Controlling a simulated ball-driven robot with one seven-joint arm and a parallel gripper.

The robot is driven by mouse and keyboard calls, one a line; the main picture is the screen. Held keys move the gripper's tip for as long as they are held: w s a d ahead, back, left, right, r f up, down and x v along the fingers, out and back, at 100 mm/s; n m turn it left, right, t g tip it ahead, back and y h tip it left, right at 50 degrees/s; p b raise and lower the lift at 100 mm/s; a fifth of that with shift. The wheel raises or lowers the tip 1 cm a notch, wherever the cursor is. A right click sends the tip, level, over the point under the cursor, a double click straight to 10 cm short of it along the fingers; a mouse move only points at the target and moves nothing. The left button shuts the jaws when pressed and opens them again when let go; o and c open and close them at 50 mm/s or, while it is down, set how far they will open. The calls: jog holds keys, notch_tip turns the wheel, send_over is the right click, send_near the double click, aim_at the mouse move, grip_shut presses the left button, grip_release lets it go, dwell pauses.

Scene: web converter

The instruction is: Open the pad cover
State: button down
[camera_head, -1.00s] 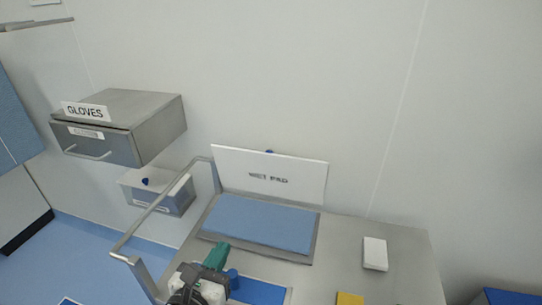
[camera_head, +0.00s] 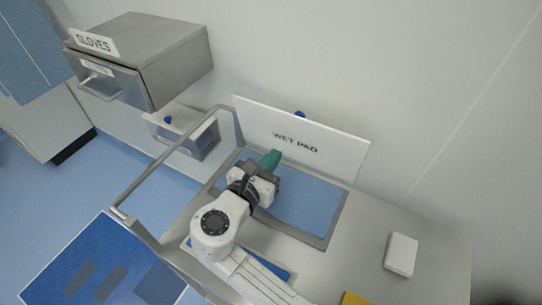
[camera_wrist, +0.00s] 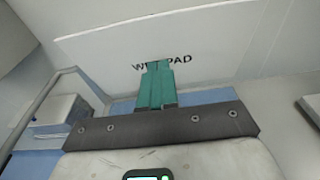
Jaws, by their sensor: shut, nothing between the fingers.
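The pad cover (camera_head: 305,140) is a white panel lettered "WET PAD". It stands raised along the back edge of the tray (camera_head: 330,225), against the wall side, with a blue knob (camera_head: 299,114) showing behind its top edge. The blue pad (camera_head: 305,203) lies uncovered in the tray in front of it. My gripper (camera_head: 271,160) has green fingers, shut and empty, over the pad's left part, pointing toward the cover. In the wrist view the fingers (camera_wrist: 157,84) overlap the lower part of the cover (camera_wrist: 210,50) and hide some lettering. I cannot tell whether they touch it.
A metal rail (camera_head: 165,165) runs along the table's left side. A grey box marked "GLOVES" (camera_head: 175,65) hangs on the wall at upper left, with a smaller bin (camera_head: 190,135) below it. A white block (camera_head: 401,254) and a yellow item (camera_head: 353,299) lie on the table at right.

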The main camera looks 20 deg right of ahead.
aim_at(297, 121)
jog(key=x, duration=0.3)
jog(key=p+x, duration=0.1)
jog(key=x, duration=0.2)
jog(key=r+x, duration=0.1)
jog(key=x, duration=0.3)
jog(key=shift+w+d+p, duration=0.1)
jog(key=shift+d+p, duration=0.05)
jog(key=shift+p, duration=0.15)
jog(key=w+d, duration=0.1)
jog(key=w+d+r+p, duration=0.1)
jog(key=w+d, duration=0.1)
jog(key=shift+r, duration=0.2)
jog(key=shift+w+d, duration=0.3)
jog(key=shift+w, duration=0.05)
